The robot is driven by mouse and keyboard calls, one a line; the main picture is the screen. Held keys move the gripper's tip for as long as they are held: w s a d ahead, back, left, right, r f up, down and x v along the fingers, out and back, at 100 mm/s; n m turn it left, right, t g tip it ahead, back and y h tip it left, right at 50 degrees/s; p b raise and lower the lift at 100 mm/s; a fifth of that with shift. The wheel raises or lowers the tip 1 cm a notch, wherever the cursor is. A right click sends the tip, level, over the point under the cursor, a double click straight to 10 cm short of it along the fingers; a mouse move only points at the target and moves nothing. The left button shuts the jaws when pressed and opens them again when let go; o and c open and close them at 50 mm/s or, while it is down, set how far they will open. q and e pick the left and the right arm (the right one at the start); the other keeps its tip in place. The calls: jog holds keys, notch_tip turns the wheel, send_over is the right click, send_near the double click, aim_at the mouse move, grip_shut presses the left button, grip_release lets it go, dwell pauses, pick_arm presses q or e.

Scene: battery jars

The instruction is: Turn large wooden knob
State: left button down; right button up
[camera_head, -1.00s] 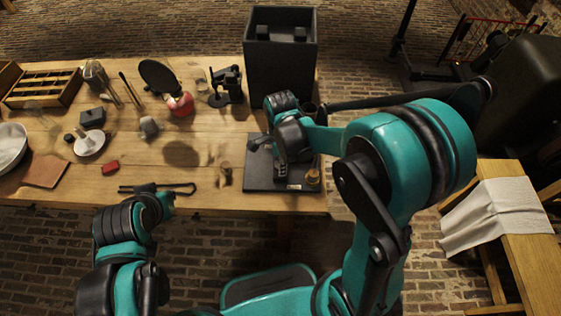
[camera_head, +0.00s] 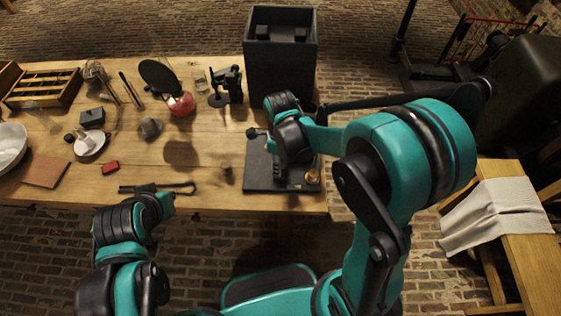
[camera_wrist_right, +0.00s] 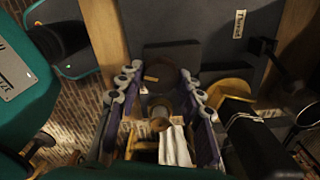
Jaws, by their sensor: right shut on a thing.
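The black board (camera_head: 257,175) lies at the right end of the wooden table, with a small brass part (camera_head: 313,177) at its right front. My right gripper (camera_head: 283,168) reaches down over the board and hides what it holds in the head view. In the right wrist view, its two fingers (camera_wrist_right: 160,108) stand on either side of the brown wooden knob (camera_wrist_right: 166,76), shut on it. The knob's turn angle cannot be read.
A tall black open box (camera_head: 281,62) stands behind the board.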

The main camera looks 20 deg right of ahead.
dwell(0.3)
jog(key=o, duration=1.2)
jog(key=shift+c, duration=0.2)
jog(key=shift+r, duration=0.1)
notch_tip(320, 180, up, 12)
jog(key=s+d+n+t, duration=0.2)
jog(key=s+n, duration=0.3)
jog(key=n, duration=0.7)
jog(key=s+d+n+t, duration=0.3)
jog(key=s+n+t, duration=0.2)
jog(key=n, duration=0.7)
jog(key=shift+r+n, duration=0.3)
jog(key=shift+n, duration=0.1)
